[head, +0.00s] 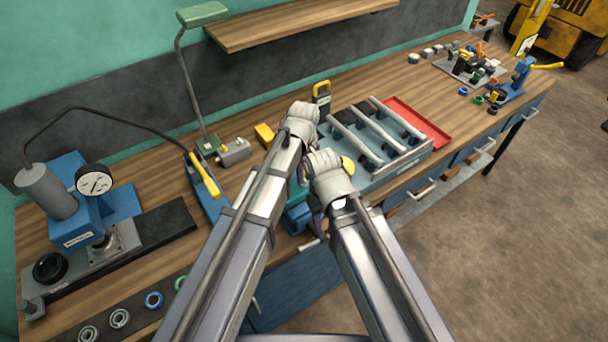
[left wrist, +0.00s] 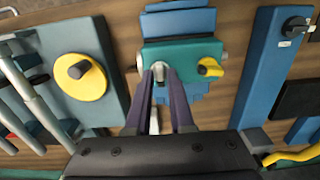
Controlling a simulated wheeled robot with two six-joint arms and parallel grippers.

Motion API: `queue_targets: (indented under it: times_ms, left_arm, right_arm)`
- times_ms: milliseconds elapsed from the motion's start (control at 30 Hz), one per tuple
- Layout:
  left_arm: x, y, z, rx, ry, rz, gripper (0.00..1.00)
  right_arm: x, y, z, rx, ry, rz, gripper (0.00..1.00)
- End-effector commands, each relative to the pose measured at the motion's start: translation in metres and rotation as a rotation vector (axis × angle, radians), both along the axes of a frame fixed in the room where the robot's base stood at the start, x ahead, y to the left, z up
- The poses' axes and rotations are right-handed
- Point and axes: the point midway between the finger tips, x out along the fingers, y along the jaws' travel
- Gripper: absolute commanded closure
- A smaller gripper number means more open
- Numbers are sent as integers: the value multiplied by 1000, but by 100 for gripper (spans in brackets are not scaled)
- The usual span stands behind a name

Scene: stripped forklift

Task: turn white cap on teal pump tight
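The teal pump (left wrist: 205,52) shows in the left wrist view as a teal block over blue parts. Its white cap (left wrist: 160,70) is near its left end, and a yellow knob (left wrist: 210,68) is near its right end. My left gripper (left wrist: 160,78) has its two dark purple fingers on either side of the white cap. The cap fills the gap between the fingertips, which appear to touch it. In the head view both of my wrists are close together over the bench front and hide the pump's cap. My right gripper's fingertips are hidden or too small to tell.
A blue-grey tray with grey bars (head: 375,135) stands close to the right of my wrists, with a red tray (head: 420,120) behind it. A blue press with a dial (head: 95,180) stands at the left. A lamp (head: 205,18) rises behind.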

Motion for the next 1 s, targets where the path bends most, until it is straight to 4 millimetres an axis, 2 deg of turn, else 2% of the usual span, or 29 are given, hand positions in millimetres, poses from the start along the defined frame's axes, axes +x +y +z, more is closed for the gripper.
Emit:
queue_targets:
  times_ms: [33, 167, 767, 1000]
  left_arm:
    - [0, 0, 0, 0, 0, 0, 86]
    - [0, 0, 0, 0, 0, 0, 100]
    - [0, 0, 0, 0, 0, -16, 100]
    - [0, 0, 0, 0, 0, -130, 100]
  right_arm:
    - [0, 0, 0, 0, 0, 0, 50]
    - [0, 0, 0, 0, 0, 0, 50]
    - [0, 0, 0, 0, 0, 0, 50]
    - [0, 0, 0, 0, 0, 0, 50]
